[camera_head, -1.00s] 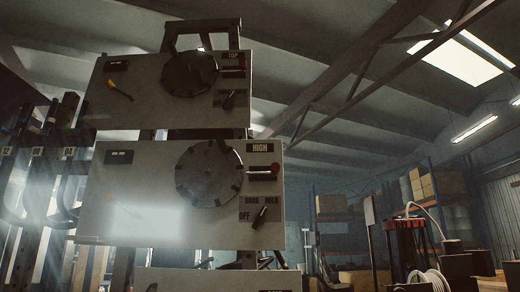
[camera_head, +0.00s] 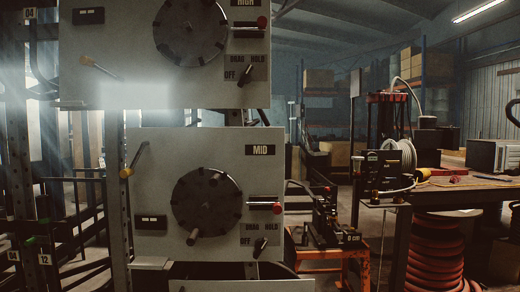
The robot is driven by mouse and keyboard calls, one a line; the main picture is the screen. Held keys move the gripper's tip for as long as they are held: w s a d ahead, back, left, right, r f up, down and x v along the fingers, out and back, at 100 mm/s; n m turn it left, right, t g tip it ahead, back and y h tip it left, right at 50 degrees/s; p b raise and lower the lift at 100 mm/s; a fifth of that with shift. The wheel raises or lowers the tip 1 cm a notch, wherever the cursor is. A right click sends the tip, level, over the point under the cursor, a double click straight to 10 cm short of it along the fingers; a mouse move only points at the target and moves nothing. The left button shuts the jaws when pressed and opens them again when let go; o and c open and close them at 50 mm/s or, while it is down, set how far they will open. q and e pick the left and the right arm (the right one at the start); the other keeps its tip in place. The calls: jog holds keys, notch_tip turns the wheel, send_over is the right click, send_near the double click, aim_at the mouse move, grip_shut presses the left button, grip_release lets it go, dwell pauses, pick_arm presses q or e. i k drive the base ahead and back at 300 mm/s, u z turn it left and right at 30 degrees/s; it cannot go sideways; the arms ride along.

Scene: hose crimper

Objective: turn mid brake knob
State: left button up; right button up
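The MID panel (camera_head: 150,190) stands in the lower middle of the head view, below the HIGH panel (camera_head: 130,60). Its brake knob (camera_head: 261,246) is a small dark lever at the lower right, beside the OFF, DRAG and HOLD labels. The knob is tilted, with its upper end to the right. A large dark disc (camera_head: 207,202) with a handle fills the panel's middle. A crank arm with a yellow end (camera_head: 127,172) is at the panel's upper left. Neither of my grippers is in view.
Right of the panel, an orange stand (camera_head: 332,262) carries a dark machine (camera_head: 328,218). Farther right is a bench (camera_head: 465,193) with a hose coil (camera_head: 400,155) and a grey box (camera_head: 490,155). Stacked red hose coils (camera_head: 436,250) stand below the bench. Dark racks (camera_head: 20,150) are at left.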

aim_at(260, 245)
jog(key=u, duration=1.45)
jog(key=i, duration=0.8)
jog(key=z, duration=1.65)
jog(key=i, duration=0.3)
jog(key=u, duration=0.15)
